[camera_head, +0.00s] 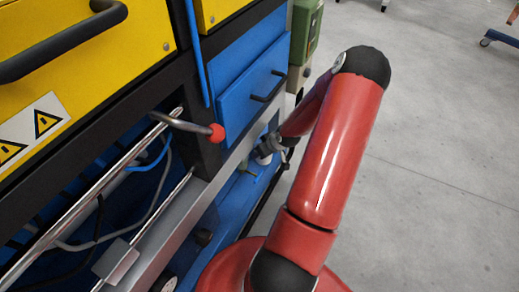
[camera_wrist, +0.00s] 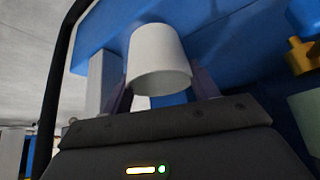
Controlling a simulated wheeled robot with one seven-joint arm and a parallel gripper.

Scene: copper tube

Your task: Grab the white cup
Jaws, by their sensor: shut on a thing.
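The white cup (camera_wrist: 158,58) is in the middle of the wrist view, between the two fingers of my gripper (camera_wrist: 162,84), which is shut on it. The blue surface shows behind and above the cup in that view; I cannot tell whether the cup touches it. In the head view my gripper (camera_head: 270,148) is small and partly hidden by my red arm, low beside the blue ledge of the machine. A small white patch of the cup (camera_head: 263,158) shows at its tip.
The machine has a blue drawer front (camera_head: 250,95) and a lever with a red knob (camera_head: 217,133) sticking out above the ledge. A brass-coloured fitting (camera_wrist: 302,56) stands at the right of the wrist view. Open grey floor (camera_head: 430,180) lies to the right.

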